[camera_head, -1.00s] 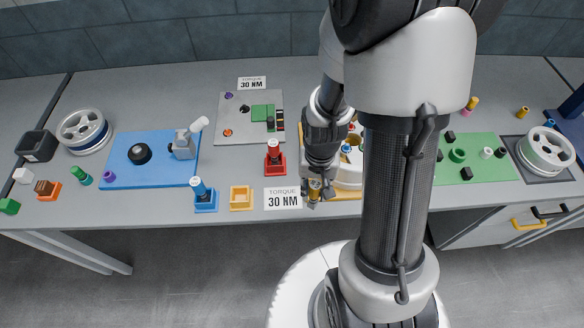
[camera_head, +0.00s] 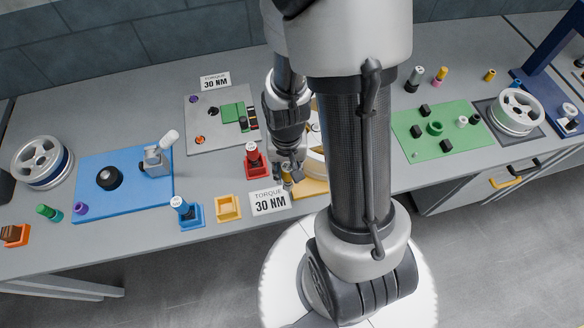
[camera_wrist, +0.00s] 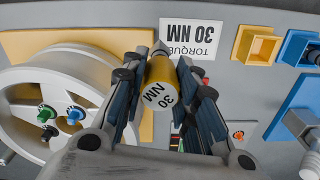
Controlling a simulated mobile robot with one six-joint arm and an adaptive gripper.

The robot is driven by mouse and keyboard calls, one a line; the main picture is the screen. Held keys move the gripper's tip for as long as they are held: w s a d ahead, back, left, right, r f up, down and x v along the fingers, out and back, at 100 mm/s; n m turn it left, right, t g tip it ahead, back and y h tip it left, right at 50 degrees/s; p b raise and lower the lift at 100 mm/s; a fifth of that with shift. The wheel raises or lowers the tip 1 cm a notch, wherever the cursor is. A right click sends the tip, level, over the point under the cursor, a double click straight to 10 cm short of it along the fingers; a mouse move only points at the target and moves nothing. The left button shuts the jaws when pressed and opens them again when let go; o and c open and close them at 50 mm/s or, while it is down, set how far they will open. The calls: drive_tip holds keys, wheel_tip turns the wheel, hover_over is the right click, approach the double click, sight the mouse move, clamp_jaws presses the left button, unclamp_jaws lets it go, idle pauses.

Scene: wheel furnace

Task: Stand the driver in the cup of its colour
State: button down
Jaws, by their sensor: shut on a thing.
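My gripper (camera_wrist: 158,92) is shut on a yellow driver (camera_wrist: 160,80), whose end reads "30 NM". In the head view, my gripper (camera_head: 288,175) is beside the front torque sign, near the table's front edge, and mostly hides the driver. The square yellow cup (camera_head: 228,207) is left of the sign, open at the top and empty. It also shows at upper right in the wrist view (camera_wrist: 256,46). Left of it, a blue driver (camera_head: 180,205) stands in a blue cup (camera_head: 190,219). A red driver (camera_head: 252,152) stands in a red cup (camera_head: 255,168) behind.
The "TORQUE 30 NM" sign (camera_head: 270,201) lies between my gripper and the yellow cup. A wheel (camera_wrist: 40,82) on a yellow board lies close to my gripper. A blue board (camera_head: 125,180) is at left, a green board (camera_head: 440,130) at right.

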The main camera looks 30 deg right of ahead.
drive_tip(key=w+a, duration=0.3)
drive_tip(key=a, duration=0.6)
drive_tip(key=w+a, duration=0.3)
drive_tip(key=a, duration=0.6)
drive_tip(key=shift+w+d+f+b, duration=0.1)
drive_tip(key=shift+w+f+b, duration=0.05)
drive_tip(key=shift+f+b, duration=0.85)
drive_tip(key=shift+w+d+f+b, duration=0.1)
drive_tip(key=shift+f+b, duration=0.7)
drive_tip(key=shift+f, duration=0.4)
drive_tip(key=shift+f+b, duration=0.5)
drive_tip(key=shift+f, duration=0.1)
drive_tip(key=c, duration=1.2)
unclamp_jaws()
drive_tip(key=shift+o, duration=0.4)
